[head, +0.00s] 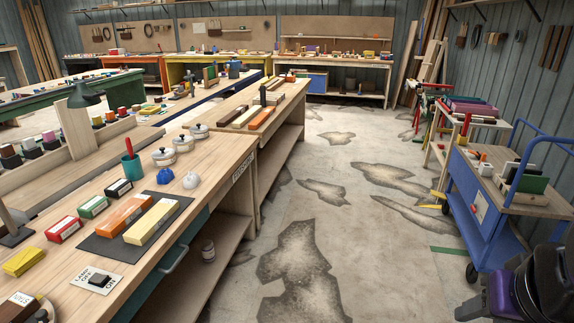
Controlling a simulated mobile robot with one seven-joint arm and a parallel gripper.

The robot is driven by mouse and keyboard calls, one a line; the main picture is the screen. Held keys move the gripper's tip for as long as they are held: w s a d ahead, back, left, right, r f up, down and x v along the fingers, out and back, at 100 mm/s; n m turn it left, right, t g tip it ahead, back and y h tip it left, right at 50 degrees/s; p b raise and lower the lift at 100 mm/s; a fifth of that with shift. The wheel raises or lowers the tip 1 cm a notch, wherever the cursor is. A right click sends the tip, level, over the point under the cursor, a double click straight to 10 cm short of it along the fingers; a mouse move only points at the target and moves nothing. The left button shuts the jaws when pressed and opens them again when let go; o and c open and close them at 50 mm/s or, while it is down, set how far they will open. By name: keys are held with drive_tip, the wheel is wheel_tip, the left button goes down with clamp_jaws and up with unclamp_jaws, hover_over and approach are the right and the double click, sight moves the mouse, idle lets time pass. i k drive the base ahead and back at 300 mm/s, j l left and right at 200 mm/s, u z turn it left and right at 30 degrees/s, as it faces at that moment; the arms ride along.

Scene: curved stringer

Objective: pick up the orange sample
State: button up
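An orange block (123,215), which looks like the orange sample, lies flat on a dark mat (106,249) on the near left workbench. A cream block (151,221) lies beside it on the same mat, to its right. Another orange bar (261,118) lies on the bench behind, at the right end of a row of bars. I see no gripper fingers in this view. I cannot tell which part of me, if any, the black and purple shape at the lower right corner is.
Red (64,229), green (94,207) and black (119,188) labelled boxes line the mat's left side. A blue item (165,176), lidded pots (164,156) and a green cup (131,168) stand behind. A blue cart (487,215) stands right. The middle floor is clear.

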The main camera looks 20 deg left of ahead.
sight(117, 221)
drive_tip(key=u, duration=2)
drive_tip(key=i+u, duration=0.1)
drive_tip(key=u, duration=0.25)
drive_tip(key=i+l+u, duration=0.1)
drive_tip(key=u, duration=0.25)
drive_tip(key=i+l+u, duration=0.25)
drive_tip(key=l, duration=0.3)
drive_tip(key=i+l+u, duration=0.1)
drive_tip(key=i+l, duration=0.15)
drive_tip(key=l, duration=0.15)
drive_tip(key=i+l, duration=0.15)
drive_tip(key=l, duration=0.2)
drive_tip(key=i+l+u, duration=0.1)
drive_tip(key=i+l, duration=0.1)
drive_tip(key=l, duration=0.1)
